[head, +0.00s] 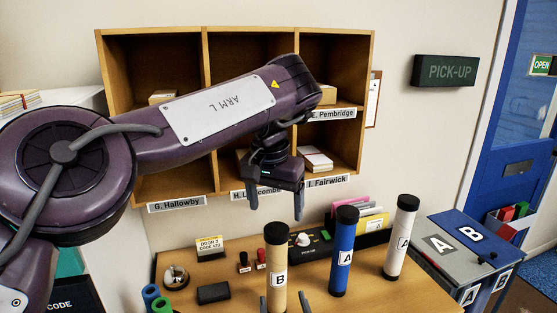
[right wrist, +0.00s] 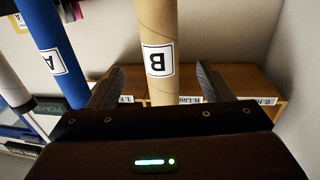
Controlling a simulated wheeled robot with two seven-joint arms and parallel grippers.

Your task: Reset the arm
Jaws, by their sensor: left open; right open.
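My left arm reaches across the head view from the left. Its gripper (head: 276,200) points down, open and empty, in front of the shelf's lower cubbies and above the desk. My right gripper (head: 284,304) shows only as fingertips at the bottom edge of the head view. It is open, with its fingers on either side of a tan tube (head: 279,245) labelled B. In the right wrist view the tube (right wrist: 158,25) stands between the spread fingers (right wrist: 159,84), with gaps on both sides. The tube looks upright; its foot is hidden.
A blue tube (head: 344,245) and a white tube (head: 401,240), both labelled A, stand to the right. A grey-and-blue A/B box (head: 440,245) stands at right. The cubby shelf (head: 365,95) is behind.

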